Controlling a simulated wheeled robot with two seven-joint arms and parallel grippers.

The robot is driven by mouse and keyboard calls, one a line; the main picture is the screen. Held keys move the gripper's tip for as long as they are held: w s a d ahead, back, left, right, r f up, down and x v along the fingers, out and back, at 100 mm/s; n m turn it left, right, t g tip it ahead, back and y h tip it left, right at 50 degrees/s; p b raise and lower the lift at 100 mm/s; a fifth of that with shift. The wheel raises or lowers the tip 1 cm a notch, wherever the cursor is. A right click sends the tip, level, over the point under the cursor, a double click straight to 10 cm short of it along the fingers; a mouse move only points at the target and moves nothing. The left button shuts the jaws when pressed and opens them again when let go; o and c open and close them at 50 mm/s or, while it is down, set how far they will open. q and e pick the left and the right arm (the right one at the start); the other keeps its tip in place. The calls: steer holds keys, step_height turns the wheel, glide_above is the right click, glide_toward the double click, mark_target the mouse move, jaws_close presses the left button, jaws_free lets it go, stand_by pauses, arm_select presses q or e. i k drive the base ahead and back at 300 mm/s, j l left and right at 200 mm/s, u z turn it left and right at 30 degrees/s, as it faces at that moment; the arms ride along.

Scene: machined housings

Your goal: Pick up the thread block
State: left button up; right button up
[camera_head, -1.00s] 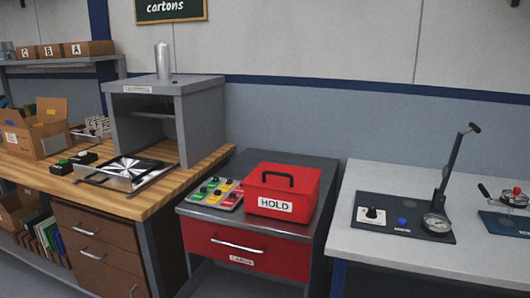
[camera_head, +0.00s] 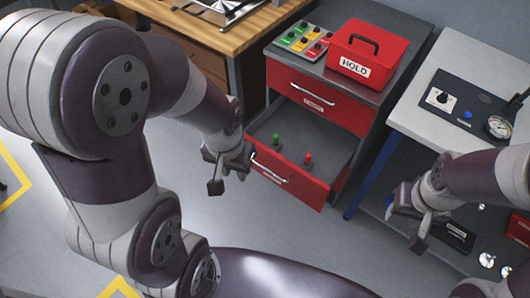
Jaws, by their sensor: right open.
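I cannot pick out a thread block for certain in the camera_head view. The open lower drawer (camera_head: 318,185) of the red cabinet holds a small green-topped piece (camera_head: 277,142) and a small red-topped piece (camera_head: 307,159), both upright. My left gripper (camera_head: 228,178) is just left of this drawer's front, close to the left end of its handle (camera_head: 268,171); whether it touches the handle, and its jaw opening, are unclear. My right gripper (camera_head: 417,228) is open and empty, right of the drawer, in front of the white table's lower shelf.
The upper drawer (camera_head: 318,98) is shut. A dark labelled item (camera_head: 455,237) and several shiny round parts (camera_head: 487,260) are under the white table (camera_head: 415,108). Floor before the drawer is clear.

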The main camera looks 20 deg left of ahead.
mark_target(277, 148)
steer(key=i+l, duration=0.2)
steer(key=i, duration=0.3)
steer(key=i+l+u, duration=0.1)
steer(key=i+l, duration=0.15)
steer(key=i, duration=0.25)
